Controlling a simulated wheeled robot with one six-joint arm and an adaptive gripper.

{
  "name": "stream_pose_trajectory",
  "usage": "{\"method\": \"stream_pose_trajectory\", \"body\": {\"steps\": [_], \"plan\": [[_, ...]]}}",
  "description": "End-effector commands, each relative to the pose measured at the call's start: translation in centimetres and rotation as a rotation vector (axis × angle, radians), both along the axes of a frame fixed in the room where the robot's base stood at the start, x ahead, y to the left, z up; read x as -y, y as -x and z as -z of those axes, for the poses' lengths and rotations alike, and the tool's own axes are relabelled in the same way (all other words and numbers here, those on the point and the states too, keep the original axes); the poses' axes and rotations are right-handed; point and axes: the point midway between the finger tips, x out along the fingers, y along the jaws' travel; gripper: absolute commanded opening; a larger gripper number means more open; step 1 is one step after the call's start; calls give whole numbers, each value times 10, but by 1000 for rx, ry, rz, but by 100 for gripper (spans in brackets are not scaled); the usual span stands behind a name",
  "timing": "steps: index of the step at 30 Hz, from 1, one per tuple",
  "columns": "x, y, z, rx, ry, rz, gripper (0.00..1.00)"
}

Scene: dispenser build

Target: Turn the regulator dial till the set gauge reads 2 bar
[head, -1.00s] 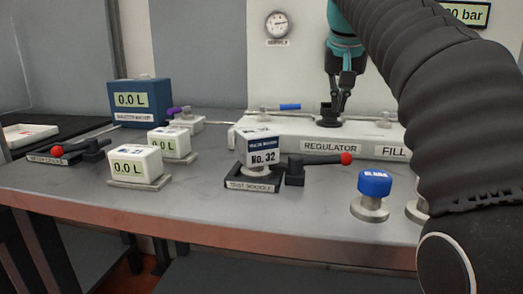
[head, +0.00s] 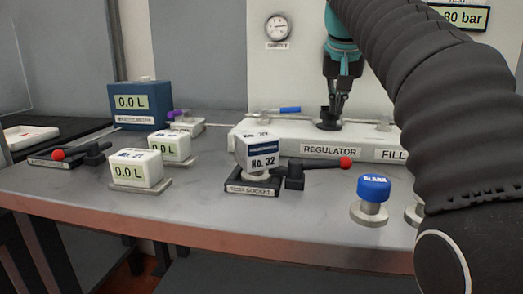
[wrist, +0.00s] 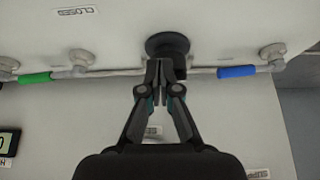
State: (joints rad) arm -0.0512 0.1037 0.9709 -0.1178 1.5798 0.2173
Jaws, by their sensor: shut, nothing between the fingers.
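The regulator dial (head: 328,123) is a dark round knob on the white raised panel behind the REGULATOR label (head: 329,150). It also shows in the wrist view (wrist: 167,44). My gripper (head: 335,108) points down over the dial, with its fingertips close to the knob. In the wrist view my gripper (wrist: 159,64) has its two fingers together, with nothing held between them. I cannot tell whether they touch the dial. A round gauge (head: 277,27) hangs on the back wall; its small label and needle are too blurred to read. I cannot identify the set gauge.
A wall display (head: 462,17) ends in "80 bar", partly hidden by my arm. A pipe with a blue handle (head: 289,110) runs beside the dial. A red-tipped lever (head: 345,162), a No. 32 block (head: 262,155) and a blue knob (head: 374,187) stand in front.

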Motion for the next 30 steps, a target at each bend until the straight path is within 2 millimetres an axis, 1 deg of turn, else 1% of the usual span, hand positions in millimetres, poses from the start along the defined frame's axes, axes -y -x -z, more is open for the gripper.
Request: {"method": "stream_pose_trajectory", "body": {"steps": [10, 30], "plan": [[-1, 0, -1, 0, 0, 0, 0], [-11, 0, -1, -1, 0, -1, 0]]}}
